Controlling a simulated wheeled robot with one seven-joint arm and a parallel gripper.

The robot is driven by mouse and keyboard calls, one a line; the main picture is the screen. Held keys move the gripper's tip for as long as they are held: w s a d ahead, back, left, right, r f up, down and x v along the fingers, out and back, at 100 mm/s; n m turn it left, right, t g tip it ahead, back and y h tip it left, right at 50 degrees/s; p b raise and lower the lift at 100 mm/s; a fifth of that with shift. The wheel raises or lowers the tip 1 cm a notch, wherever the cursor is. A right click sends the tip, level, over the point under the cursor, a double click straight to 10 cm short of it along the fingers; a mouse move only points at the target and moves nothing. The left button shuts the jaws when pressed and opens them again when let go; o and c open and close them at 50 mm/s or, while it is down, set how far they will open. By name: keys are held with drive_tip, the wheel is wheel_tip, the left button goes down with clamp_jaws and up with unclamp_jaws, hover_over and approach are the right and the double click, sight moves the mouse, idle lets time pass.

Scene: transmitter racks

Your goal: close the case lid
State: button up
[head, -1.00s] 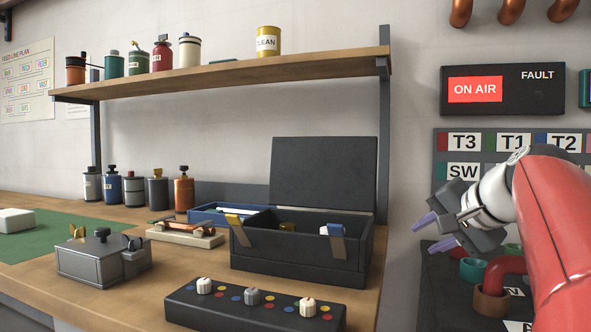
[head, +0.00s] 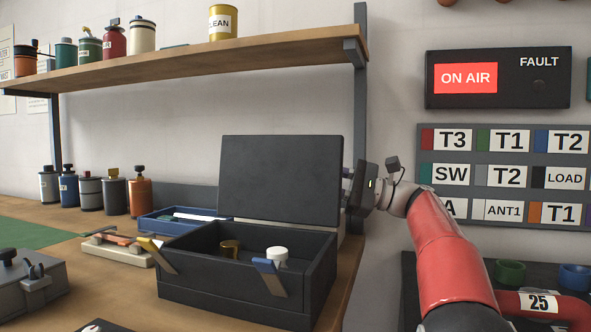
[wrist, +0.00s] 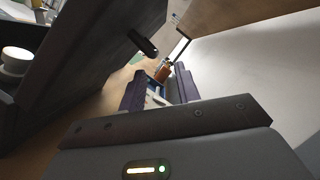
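The case (head: 235,290) is a dark box on the bench with its lid (head: 280,178) standing open, nearly upright. Two latches, one yellow (head: 157,256) and one blue-topped (head: 270,278), stick out at its front. A brass cylinder (head: 229,248) and a white-capped item (head: 277,256) are inside. My gripper (wrist: 158,92) is behind the lid's right edge; in the head view its fingers are largely hidden by the lid. In the wrist view its purple fingers are apart with nothing held between them. The lid (wrist: 95,60) fills the left there, close to the fingers.
The shelf (head: 200,65) hangs above the bench, and its post (head: 360,120) stands just behind my gripper. A blue tray (head: 165,222) lies behind the case on the left. A grey metal box (head: 30,290) is at front left.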

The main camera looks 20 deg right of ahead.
sight(286, 172)
drive_tip(key=shift+g+y, duration=0.3)
drive_tip(key=shift+g, duration=0.2)
drive_tip(key=x, duration=0.5)
drive_tip(key=f+x, duration=0.1)
drive_tip(key=x, duration=0.2)
drive_tip(key=shift+w+a+r, duration=0.1)
drive_tip(key=shift+a, duration=0.15)
drive_tip(key=shift+c, duration=0.4)
clamp_jaws()
